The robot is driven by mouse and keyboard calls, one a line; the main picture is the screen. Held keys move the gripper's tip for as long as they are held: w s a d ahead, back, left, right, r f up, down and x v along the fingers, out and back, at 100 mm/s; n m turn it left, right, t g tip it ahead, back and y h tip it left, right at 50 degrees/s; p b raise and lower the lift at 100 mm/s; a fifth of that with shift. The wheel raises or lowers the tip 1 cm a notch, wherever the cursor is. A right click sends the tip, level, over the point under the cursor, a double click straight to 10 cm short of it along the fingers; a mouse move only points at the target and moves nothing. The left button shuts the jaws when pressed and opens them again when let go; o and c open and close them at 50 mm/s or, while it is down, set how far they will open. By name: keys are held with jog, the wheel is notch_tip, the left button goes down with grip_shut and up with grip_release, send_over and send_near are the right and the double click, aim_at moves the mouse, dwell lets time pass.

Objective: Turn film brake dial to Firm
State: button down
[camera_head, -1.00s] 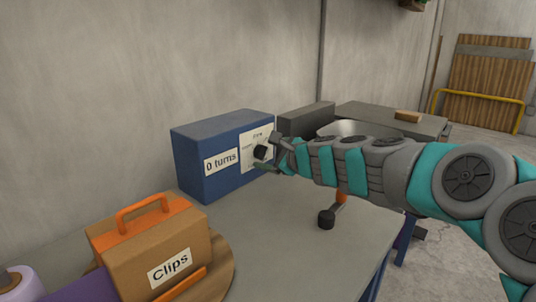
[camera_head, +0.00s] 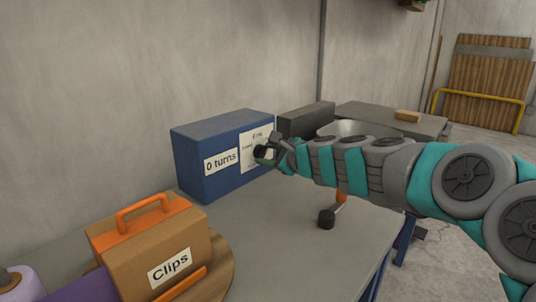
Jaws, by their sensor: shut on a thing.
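A blue box (camera_head: 190,165) stands on the grey table against the wall. The black dial knob (camera_head: 261,153) sits in front of this plate. My gripper (camera_head: 266,156) reaches in from the right and is shut on the knob. The fingers hide part of the knob, so I cannot tell its setting.
A brown "Clips" box (camera_head: 140,255) with an orange handle stands on a round wooden board at the front left. A black-knobbed crank (camera_head: 327,219) with an orange part stands near the table's right edge. The grey table (camera_head: 265,240) is clear between them.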

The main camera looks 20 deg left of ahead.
jog(key=shift+f+b, duration=0.15)
jog(key=shift+b, duration=0.35)
jog(key=b, duration=0.1)
jog(key=n+t+b, duration=0.1)
jog(key=b, duration=0.1)
jog(key=shift+s+f, duration=0.1)
jog(key=shift+f, duration=0.2)
jog(key=n+b, duration=0.1)
jog(key=b, duration=0.2)
jog(key=n+t+b, duration=0.1)
jog(key=n+b, duration=0.1)
jog(key=b, duration=0.2)
jog(key=shift+s+a+f, duration=0.1)
jog(key=shift+f, duration=0.2)
jog(key=n+t+b, duration=0.1)
jog(key=n+b, duration=0.1)
jog(key=b, duration=0.4)
jog(key=shift+r+n+t+y, duration=0.1)
jog(key=shift+n+t+y, duration=0.2)
jog(key=shift+n+y, duration=0.1)
jog(key=shift+r+n+b, duration=0.1)
jog(key=shift+n+b, duration=0.4)
jog(key=shift+b, duration=0.15)
jog(key=shift+r, duration=0.1)
jog(key=shift+c, duration=1.6)
grip_release()
